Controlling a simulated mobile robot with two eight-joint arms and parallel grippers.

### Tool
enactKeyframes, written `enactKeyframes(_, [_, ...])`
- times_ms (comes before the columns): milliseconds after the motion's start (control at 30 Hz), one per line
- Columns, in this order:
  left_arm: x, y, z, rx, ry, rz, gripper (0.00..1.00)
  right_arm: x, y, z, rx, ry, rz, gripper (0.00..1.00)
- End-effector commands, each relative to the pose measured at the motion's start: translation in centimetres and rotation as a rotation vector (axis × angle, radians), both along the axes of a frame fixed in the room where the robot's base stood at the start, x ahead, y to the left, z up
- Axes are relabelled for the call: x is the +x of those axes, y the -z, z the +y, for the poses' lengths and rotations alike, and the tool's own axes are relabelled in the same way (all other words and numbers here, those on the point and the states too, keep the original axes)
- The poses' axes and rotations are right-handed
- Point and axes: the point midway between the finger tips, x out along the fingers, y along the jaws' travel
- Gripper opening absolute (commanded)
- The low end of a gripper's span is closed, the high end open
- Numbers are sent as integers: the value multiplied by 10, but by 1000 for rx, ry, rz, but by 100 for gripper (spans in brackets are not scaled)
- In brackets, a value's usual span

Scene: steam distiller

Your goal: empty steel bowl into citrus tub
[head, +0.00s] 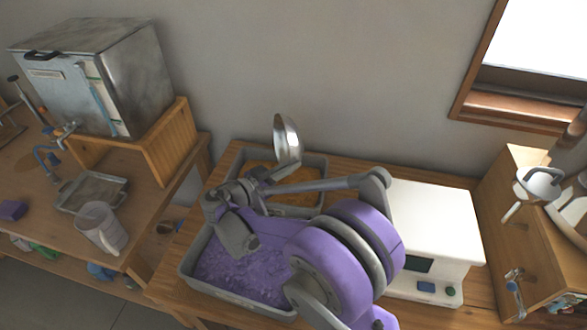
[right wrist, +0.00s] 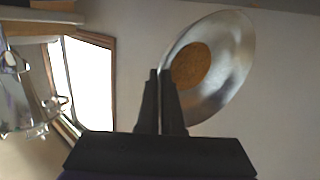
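The steel bowl (head: 287,141) is tipped steeply on its side, in the air above the back tub. My right gripper (head: 263,174) is shut on the bowl's rim. In the right wrist view, the fingers (right wrist: 162,78) meet the lower left rim of the bowl (right wrist: 232,62), and a round orange-brown patch (right wrist: 190,66) shows inside; I cannot tell whether it is contents or a reflection. The citrus tub (head: 318,159) is grey with orange material (head: 297,198) in it, partly hidden by my right arm. My left gripper is not in view.
A grey tub of purple material (head: 222,262) stands in front of the citrus tub. A white device (head: 435,225) is to the right. A steel box (head: 100,85) on a wooden stand and a glass jug (head: 101,229) are on the left table.

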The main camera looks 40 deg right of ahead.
Motion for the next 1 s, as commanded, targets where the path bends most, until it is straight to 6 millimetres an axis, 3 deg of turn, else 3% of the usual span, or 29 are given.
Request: enactKeyframes(1000, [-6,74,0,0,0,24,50,14,15,35,-386,1,151,0])
